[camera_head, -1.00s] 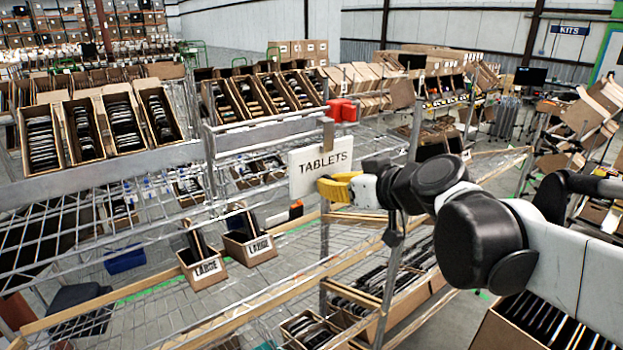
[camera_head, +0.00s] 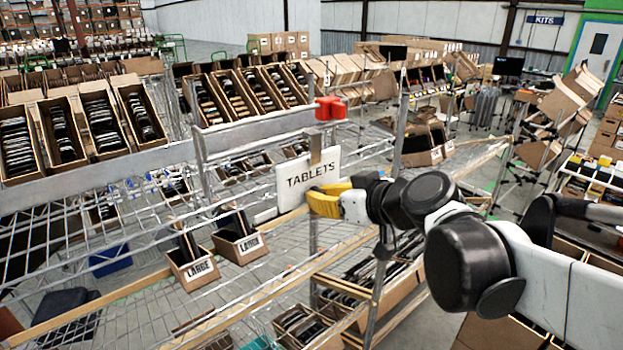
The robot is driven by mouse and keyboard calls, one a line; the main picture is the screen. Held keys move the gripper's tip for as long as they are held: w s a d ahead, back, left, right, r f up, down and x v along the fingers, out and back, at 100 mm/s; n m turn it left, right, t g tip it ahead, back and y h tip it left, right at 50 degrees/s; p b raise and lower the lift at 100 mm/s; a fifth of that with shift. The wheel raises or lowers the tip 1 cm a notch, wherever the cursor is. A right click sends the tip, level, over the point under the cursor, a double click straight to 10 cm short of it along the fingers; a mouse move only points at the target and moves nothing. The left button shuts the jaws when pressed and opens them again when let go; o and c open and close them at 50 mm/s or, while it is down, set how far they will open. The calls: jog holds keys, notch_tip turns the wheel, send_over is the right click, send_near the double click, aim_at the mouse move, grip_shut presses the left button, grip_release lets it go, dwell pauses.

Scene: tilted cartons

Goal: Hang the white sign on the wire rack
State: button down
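The white sign (camera_head: 296,191) reads "TABLETS" and faces me near the middle of the view. A brown strip rises from its top edge. My gripper (camera_head: 326,202), with yellow fingers, is at the sign's right edge and appears closed on it; the fingertips are partly hidden. The wire rack (camera_head: 262,128) is behind and around the sign, with a grey front rail and wire shelves. A red clip (camera_head: 331,108) sits at the rail's right end, above the sign. I cannot tell whether the sign touches the rack.
Tilted cartons (camera_head: 58,135) of dark items line the upper shelf. Two cartons labelled "LARGE" (camera_head: 196,268) stand on a lower shelf. A rack post (camera_head: 382,275) stands close to my arm. A blue bin (camera_head: 109,260) is at lower left.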

jog(key=shift+a+r+b+x, duration=0.15)
jog(key=shift+b+x, duration=0.4)
jog(key=shift+x, duration=0.8)
jog(key=shift+r+b+x, duration=0.3)
jog(key=shift+b+x, duration=0.2)
jog(key=shift+x, duration=0.85)
jog(key=shift+a+r+b+x, duration=0.15)
jog(key=shift+b+x, duration=0.4)
jog(key=shift+x, duration=0.75)
jog(key=shift+w, duration=0.25)
jog(key=c, duration=1.5)
grip_release()
jog(key=shift+d, duration=0.1)
